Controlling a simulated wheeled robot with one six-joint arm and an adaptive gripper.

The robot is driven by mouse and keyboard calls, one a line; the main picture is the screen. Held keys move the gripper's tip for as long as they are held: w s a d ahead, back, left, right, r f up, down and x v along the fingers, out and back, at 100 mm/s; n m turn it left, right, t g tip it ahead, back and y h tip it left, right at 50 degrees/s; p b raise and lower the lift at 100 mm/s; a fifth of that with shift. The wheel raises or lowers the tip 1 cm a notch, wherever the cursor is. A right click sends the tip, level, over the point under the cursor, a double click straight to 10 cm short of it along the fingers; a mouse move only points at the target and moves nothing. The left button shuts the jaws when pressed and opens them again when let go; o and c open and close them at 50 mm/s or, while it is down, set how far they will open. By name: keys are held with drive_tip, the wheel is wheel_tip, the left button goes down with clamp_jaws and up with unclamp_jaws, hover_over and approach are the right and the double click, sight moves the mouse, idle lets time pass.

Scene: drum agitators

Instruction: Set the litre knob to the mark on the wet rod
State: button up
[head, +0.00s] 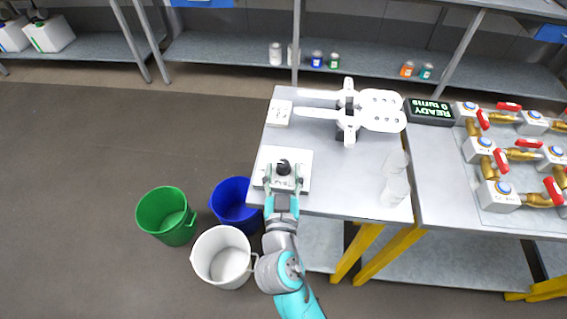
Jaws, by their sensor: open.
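The litre knob (283,167) looks like the small black knob on a flat white panel (263,158) near the table's front left. The panel has small dark marks too fine to read. My gripper (284,179) is open at the panel, with one finger on each side of the knob. I cannot tell whether the fingers touch it. I cannot make out a wet rod or its mark. A clear, glass-like vessel (396,186) stands at the table's front right.
A white device with paddle-like arms (381,111) stands at the table's back. A display (430,111) reads "READY" and "0 turns". Red-handled valves (503,161) fill the right table. Green (164,215), blue (234,205) and white (222,257) buckets stand on the floor.

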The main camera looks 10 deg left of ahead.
drive_tip(key=shift+w+a, duration=0.1)
drive_tip(key=shift+w, duration=1.2)
drive_tip(key=shift+c, duration=0.3)
clamp_jaws()
drive_tip(key=shift+a+h, duration=0.1)
drive_tip(key=shift+h, duration=0.2)
drive_tip(key=shift+m+h, duration=0.9)
drive_tip(key=shift+h, duration=0.2)
drive_tip(key=shift+f+m+g+h, duration=0.1)
drive_tip(key=shift+m+g+h, duration=0.4)
drive_tip(key=shift+m+h, duration=1.4)
drive_tip(key=shift+n+h, duration=0.3)
drive_tip(key=shift+h, duration=0.3)
